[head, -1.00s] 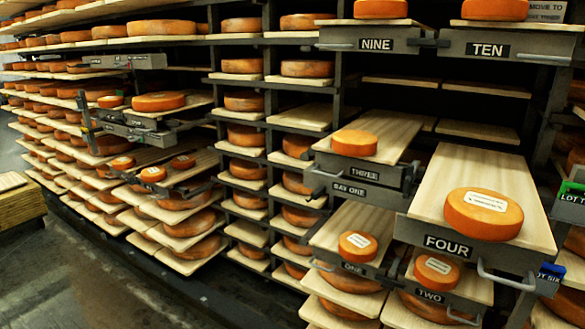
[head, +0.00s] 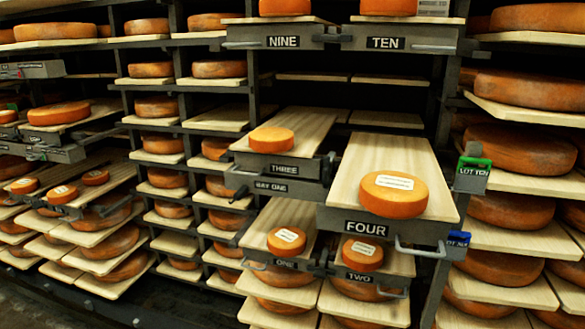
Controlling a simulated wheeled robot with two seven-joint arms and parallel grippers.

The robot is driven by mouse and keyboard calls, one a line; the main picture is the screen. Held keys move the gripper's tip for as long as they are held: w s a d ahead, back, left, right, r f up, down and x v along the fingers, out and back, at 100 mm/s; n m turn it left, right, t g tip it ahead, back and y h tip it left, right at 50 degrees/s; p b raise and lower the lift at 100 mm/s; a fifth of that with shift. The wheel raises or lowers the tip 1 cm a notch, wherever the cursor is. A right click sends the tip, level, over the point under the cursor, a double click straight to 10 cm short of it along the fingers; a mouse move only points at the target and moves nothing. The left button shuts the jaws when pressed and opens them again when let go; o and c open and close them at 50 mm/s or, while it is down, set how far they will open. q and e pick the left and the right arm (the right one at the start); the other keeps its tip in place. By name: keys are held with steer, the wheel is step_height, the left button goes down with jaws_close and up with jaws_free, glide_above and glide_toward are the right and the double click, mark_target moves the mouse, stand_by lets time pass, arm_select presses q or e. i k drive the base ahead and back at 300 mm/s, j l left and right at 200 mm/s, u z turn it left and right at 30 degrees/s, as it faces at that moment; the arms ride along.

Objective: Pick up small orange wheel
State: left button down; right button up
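Several small orange wheels sit on pulled-out boards. One with a white label is on board ONE (head: 287,240), and a labelled one is on board TWO (head: 362,254). An unlabelled wheel sits on board THREE (head: 271,140). A larger labelled wheel is on board FOUR (head: 394,194). At the left, small wheels (head: 62,194) sit on another pulled-out board. I cannot tell which wheel the task means. Neither of my grippers is in view.
Drawer fronts with handles stick out at FOUR (head: 374,226) and NINE (head: 281,42). Racks of large wheels (head: 520,150) fill the right side. A green tag LOT TEN (head: 473,174) and a blue tag (head: 458,239) hang on the right post. Dark floor (head: 30,308) shows at lower left.

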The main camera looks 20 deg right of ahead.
mark_target(389, 194)
steer(key=i+z, duration=0.1)
steer(key=z, duration=0.4)
steer(key=i+j+z, duration=0.1)
steer(key=z, duration=0.4)
steer(key=j+z, duration=0.2)
steer(key=z, duration=0.25)
steer(key=i+j+z, duration=0.2)
steer(key=j+z, duration=0.25)
steer(key=j, duration=0.65)
steer(key=j+z, duration=0.5)
steer(key=j, duration=1.95)
steer(key=k, duration=0.05)
